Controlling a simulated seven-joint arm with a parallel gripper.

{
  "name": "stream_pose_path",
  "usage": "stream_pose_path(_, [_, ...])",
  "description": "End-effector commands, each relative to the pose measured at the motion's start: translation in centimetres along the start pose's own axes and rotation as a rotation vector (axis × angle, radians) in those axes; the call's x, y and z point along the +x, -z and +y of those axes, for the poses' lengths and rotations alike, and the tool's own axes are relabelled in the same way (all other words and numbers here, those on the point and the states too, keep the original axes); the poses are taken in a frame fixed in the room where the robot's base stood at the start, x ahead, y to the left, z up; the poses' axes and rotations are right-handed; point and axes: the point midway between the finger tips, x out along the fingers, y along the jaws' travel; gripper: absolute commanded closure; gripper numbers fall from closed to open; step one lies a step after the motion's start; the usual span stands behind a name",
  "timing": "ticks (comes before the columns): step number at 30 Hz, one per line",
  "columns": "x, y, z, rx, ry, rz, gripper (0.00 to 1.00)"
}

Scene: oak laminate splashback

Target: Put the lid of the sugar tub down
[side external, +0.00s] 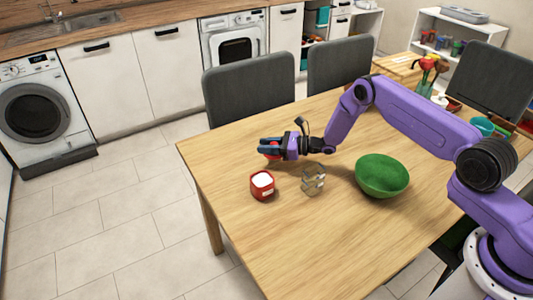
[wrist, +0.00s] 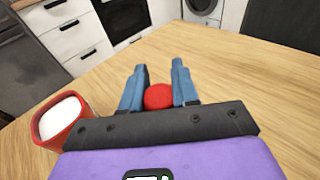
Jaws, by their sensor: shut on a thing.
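The sugar tub (side external: 262,189) is a red open tub with white contents. It stands upright on the table near the front left edge, and shows at the left of the wrist view (wrist: 60,122). My gripper (side external: 267,148) is shut on a red rounded thing, which I take to be the lid (wrist: 158,97). In the wrist view it sits between the two blue fingers. In the side view part of the lid (side external: 271,155) shows under the fingers, which hide the rest. The gripper is behind the tub; its exact height over the table is hard to tell.
A glass jar (side external: 313,180) stands right of the tub, and a green bowl (side external: 382,178) right of that. Grey chairs (side external: 247,88) line the far edge of the table (side external: 300,245). The tabletop in front of the tub and jar is clear.

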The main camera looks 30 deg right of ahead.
Motion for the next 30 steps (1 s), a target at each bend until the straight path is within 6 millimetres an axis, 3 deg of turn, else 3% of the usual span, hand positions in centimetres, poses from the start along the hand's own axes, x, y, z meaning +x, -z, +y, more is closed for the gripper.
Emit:
stream_pose_path(10, [0.8,3.2,-0.1,0.001,-0.001,0.0,1.0])
stream_pose_path(30, [0.9,4.2,-0.1,0.0,0.0,0.0,1.0])
